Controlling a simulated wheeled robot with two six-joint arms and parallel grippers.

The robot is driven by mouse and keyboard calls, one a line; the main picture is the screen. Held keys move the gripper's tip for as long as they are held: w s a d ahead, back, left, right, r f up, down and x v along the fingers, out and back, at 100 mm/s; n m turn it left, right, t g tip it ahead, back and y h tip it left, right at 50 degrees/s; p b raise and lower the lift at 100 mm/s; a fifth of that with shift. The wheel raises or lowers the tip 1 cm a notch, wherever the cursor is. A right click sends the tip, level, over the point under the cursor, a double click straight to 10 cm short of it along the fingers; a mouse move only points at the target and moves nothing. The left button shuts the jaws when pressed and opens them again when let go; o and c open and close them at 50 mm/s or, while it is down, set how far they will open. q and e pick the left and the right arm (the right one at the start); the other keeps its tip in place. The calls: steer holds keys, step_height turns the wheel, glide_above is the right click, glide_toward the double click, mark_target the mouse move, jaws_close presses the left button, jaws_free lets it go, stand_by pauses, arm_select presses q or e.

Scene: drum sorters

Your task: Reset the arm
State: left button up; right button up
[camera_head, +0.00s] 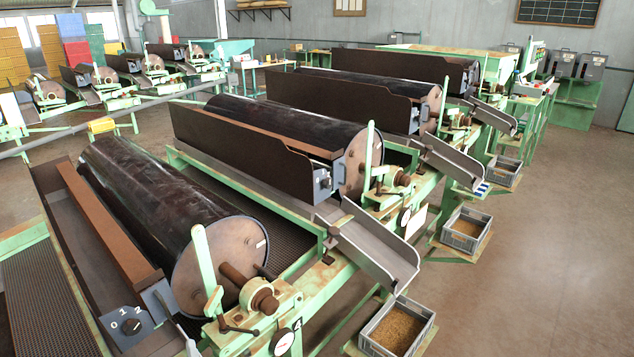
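Neither of my arms nor either gripper shows in the head view. The nearest drum sorter has a large dark drum (165,195) lying on a green frame, with its round end plate (225,262) facing the lower right. A green upright lever (204,262) stands in front of the end plate. A round dial gauge (283,342) is fixed on the frame below it.
A second sorter with a dark cover (240,150) stands behind, and more stand further back. A metal chute (375,240) slopes down to the right. Grey crates of grain (398,328) and (466,229) stand below the chutes. The floor (560,260) at right is clear.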

arm_select(q)
steer(key=s+d+r+m+g+h, duration=0.2)
steer(key=s+d+m+g+h, duration=0.1)
steer(key=s+d+m+h, duration=0.8)
steer(key=s+a+r+m+g+y, duration=0.15)
steer(key=s+a+g, duration=0.3)
steer(key=s, duration=0.45)
steer(key=s+a+m+g+y, duration=0.2)
steer(key=s+a+g, duration=0.25)
steer(key=s, duration=0.45)
step_height(320, 180, down, 25)
steer(key=g, duration=0.2)
steer(key=s+f, duration=1.5)
steer(key=shift+d+f+g, duration=0.3)
steer(key=shift+d+g, duration=0.1)
steer(key=shift+d, duration=0.05)
steer(key=shift+h, duration=0.25)
